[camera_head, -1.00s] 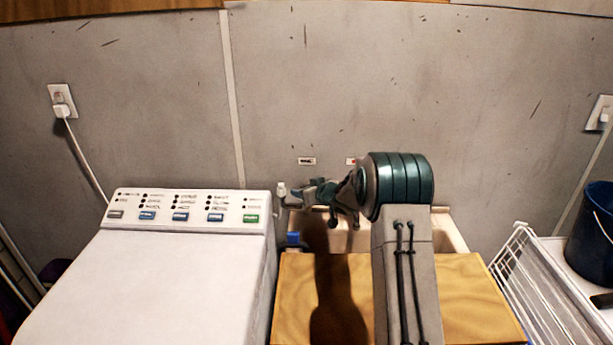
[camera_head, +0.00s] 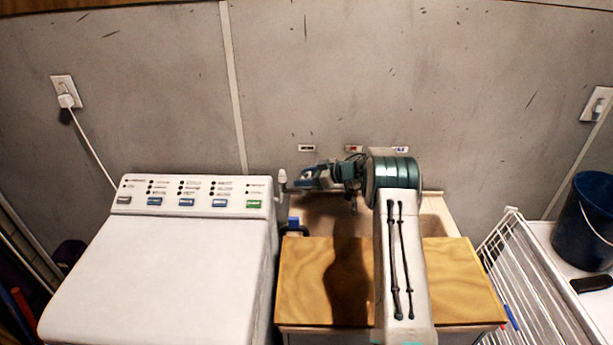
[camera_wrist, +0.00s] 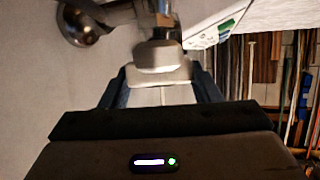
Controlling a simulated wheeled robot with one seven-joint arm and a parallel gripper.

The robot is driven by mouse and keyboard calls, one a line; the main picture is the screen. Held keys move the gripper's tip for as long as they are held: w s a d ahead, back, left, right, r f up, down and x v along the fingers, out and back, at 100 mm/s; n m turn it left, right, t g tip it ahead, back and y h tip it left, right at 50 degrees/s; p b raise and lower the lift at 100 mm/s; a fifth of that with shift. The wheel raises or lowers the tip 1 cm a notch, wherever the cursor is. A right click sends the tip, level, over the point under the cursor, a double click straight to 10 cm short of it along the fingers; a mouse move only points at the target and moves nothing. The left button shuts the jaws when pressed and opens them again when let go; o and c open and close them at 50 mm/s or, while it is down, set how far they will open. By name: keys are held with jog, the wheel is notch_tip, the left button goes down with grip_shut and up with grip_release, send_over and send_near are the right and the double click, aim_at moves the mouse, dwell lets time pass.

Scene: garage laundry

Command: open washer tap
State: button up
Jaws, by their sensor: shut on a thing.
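The washer tap (camera_wrist: 155,30) is a grey metal fitting on the wall, with a round wall flange beside it in the wrist view. Its pale handle (camera_wrist: 160,55) sits at the fingertips. In the head view, a pale tap part (camera_head: 282,178) shows just right of the washer's panel. My gripper (camera_head: 300,180) reaches left to it from the arm, and its dark fingers also show in the wrist view (camera_wrist: 160,82). It is shut on the tap handle. The tap's lower part and the exact handle angle are hard to make out.
The white washer (camera_head: 160,270) stands left, with its button panel facing me. A wooden board (camera_head: 460,285) covers the front of the sink (camera_head: 435,212) under my arm. Small labels (camera_head: 307,148) are on the wall. A white rack (camera_head: 535,290) and blue bucket (camera_head: 583,225) are at right.

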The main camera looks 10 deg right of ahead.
jog(key=shift+n+g+y, duration=0.4)
jog(key=shift+n+g, duration=0.2)
jog(key=o, duration=1)
jog(key=shift+a, duration=0.1)
jog(key=shift+s+d+r, duration=0.1)
jog(key=shift+d, duration=0.25)
jog(key=b+v, duration=0.4)
jog(key=v, duration=0.9)
jog(key=shift+r, duration=0.15)
